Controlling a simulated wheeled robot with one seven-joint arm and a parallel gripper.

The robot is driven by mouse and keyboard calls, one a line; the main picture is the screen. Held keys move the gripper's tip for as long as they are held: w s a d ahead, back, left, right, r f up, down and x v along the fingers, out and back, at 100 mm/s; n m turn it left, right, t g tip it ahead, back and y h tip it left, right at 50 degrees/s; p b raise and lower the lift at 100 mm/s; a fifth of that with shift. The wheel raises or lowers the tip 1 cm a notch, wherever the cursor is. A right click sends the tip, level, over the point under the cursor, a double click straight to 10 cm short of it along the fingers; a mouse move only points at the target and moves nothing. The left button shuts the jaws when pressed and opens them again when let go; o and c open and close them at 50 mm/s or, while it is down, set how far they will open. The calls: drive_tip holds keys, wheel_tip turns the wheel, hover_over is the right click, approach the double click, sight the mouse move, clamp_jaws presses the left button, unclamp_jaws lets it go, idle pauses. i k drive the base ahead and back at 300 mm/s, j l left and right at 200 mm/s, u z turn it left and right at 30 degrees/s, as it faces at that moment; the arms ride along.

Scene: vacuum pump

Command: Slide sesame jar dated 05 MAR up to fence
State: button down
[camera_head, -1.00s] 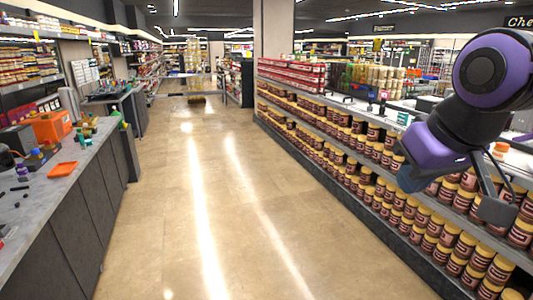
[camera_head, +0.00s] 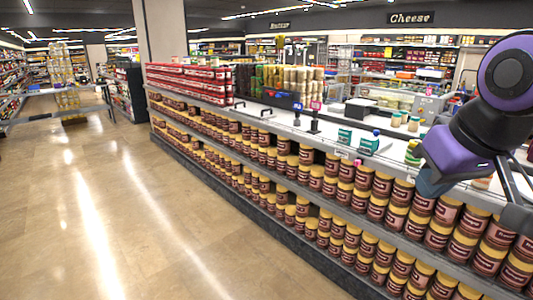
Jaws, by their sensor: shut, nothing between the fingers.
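Several small jars stand on the white counter top above the shelves, among them two with pale lids (camera_head: 396,119). Their labels are too small to read, so I cannot tell which is the sesame jar dated 05 MAR. I cannot make out the fence. My gripper (camera_head: 514,212) is at the right edge, shut and empty, partly cut off by the picture edge. It appears in front of the shelved jars and touches nothing that I can see. My arm hides part of the counter behind it.
Rows of brown jars with yellow lids (camera_head: 377,215) fill the shelves below the counter. Red packs (camera_head: 190,80), dark sign stands (camera_head: 315,120) and teal boxes (camera_head: 368,146) stand on top. A pillar (camera_head: 165,45) rises behind. The floor (camera_head: 100,220) at left is clear.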

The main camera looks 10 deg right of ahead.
sight(414, 123)
drive_tip(key=i+j+z, duration=0.15)
drive_tip(key=i, duration=0.4)
drive_tip(key=i+j+z, duration=0.15)
drive_tip(key=i, duration=0.35)
drive_tip(key=i+j+z, duration=0.15)
drive_tip(key=i, duration=0.35)
drive_tip(key=i+j+z, duration=1)
drive_tip(key=i, duration=0.45)
